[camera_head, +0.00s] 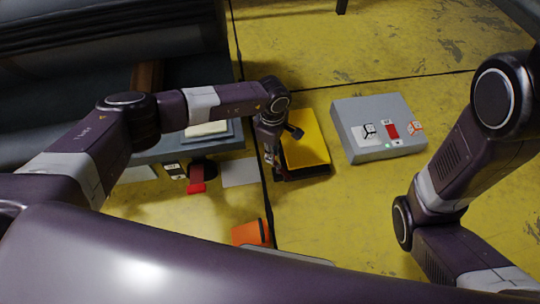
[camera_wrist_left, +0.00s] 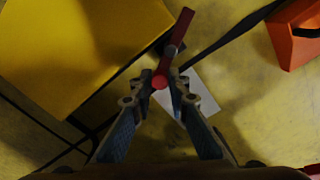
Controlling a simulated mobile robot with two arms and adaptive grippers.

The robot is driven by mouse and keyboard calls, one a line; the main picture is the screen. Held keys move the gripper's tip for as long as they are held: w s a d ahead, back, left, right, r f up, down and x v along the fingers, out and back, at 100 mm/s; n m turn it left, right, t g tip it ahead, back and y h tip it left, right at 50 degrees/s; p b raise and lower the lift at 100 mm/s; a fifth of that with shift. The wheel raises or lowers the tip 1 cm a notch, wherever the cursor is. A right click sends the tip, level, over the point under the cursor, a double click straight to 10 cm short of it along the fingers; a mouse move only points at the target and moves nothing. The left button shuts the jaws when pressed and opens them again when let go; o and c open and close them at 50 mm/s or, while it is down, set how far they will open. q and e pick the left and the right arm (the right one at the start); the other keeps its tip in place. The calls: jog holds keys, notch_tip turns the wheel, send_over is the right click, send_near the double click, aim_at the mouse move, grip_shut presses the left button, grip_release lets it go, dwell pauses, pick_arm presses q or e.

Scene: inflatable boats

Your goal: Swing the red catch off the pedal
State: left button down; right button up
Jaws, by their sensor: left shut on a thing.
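The yellow pedal (camera_head: 308,140) sits on a dark base on the floor in the head view. It fills the upper left of the left wrist view (camera_wrist_left: 65,45). My left gripper (camera_head: 272,160) is at the pedal's left edge. In the left wrist view its two fingers (camera_wrist_left: 159,88) are closed around the near end of the red catch (camera_wrist_left: 178,38). The catch's bar points up and slightly right there, beside the pedal's edge and clear of its yellow face. My gripper hides the catch in the head view. My right arm is at the right, its gripper out of view.
A grey box (camera_head: 375,115) with a red switch stands right of the pedal. An orange thing (camera_head: 250,233) lies nearer, and shows in the left wrist view (camera_wrist_left: 294,38). A pale plate (camera_head: 240,172) and a red part (camera_head: 196,180) are left of the gripper. Yellow floor behind the pedal is open.

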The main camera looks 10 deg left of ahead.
pick_arm(q)
jog(key=shift+w+d+f+m, duration=0.1)
jog(key=shift+w+d+m, duration=0.1)
jog(key=shift+m, duration=0.5)
jog(key=shift+w+d+m+b, duration=0.15)
jog(key=shift+m+b, duration=0.15)
jog(key=shift+m, duration=0.3)
jog(key=shift+w+d+m+b, duration=0.1)
jog(key=shift+m+b, duration=0.15)
jog(key=shift+m, duration=0.35)
jog(key=c, duration=1.8)
grip_release()
jog(key=shift+c, duration=0.2)
notch_tip(320, 180, up, 8)
jog(key=shift+s, duration=0.1)
